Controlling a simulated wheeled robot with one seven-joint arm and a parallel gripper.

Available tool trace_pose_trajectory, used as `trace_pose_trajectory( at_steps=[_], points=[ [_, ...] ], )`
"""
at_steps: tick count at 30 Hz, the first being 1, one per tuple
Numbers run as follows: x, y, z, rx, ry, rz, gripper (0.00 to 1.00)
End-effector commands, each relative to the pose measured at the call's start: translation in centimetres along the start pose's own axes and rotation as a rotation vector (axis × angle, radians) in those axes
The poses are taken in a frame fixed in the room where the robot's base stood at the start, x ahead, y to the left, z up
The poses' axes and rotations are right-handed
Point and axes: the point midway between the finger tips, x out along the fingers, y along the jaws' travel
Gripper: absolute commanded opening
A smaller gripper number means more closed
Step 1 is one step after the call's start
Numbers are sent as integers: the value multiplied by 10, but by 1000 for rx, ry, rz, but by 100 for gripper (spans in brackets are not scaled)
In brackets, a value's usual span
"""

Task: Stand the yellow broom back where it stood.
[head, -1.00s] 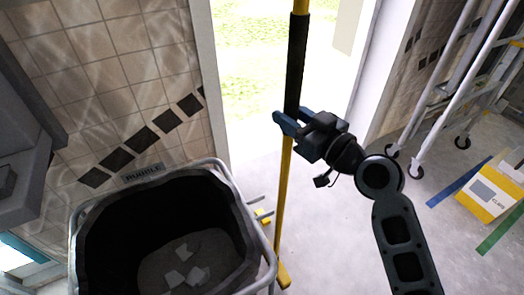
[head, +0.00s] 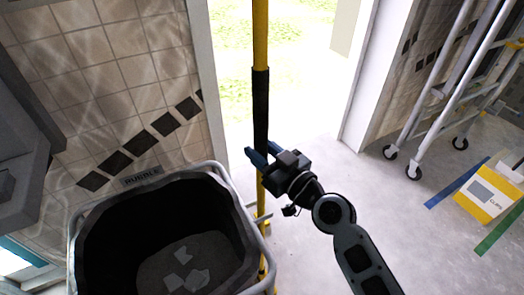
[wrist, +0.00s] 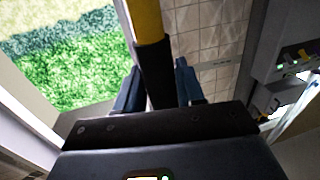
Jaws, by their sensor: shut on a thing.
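The yellow broom (head: 260,40) stands close to upright in front of the doorway in the head view. It has a black grip sleeve on its pole. My gripper (head: 258,158) is shut on the pole at the lower part of the sleeve. In the wrist view the sleeve (wrist: 154,75) runs between the two blue fingers (wrist: 155,90). The lower end of the broom is partly hidden behind the right side of the rubble bin, so I cannot tell whether it touches the floor.
The bin labelled RUBBLE (head: 165,235) stands just left of the broom, with pale chunks inside. A tiled wall (head: 120,80) is behind it. A wheeled white frame (head: 440,80) and a yellow clips box (head: 490,195) are at the right. Floor (head: 370,200) between is clear.

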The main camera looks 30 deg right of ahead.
Motion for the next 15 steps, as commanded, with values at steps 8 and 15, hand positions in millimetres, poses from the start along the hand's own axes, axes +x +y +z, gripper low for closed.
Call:
trace_pose_trajectory(
  at_steps=[8,15],
  points=[
    [0,0,3,1,0,0,40],
    [0,0,2,1,0,0,63]
  ],
)
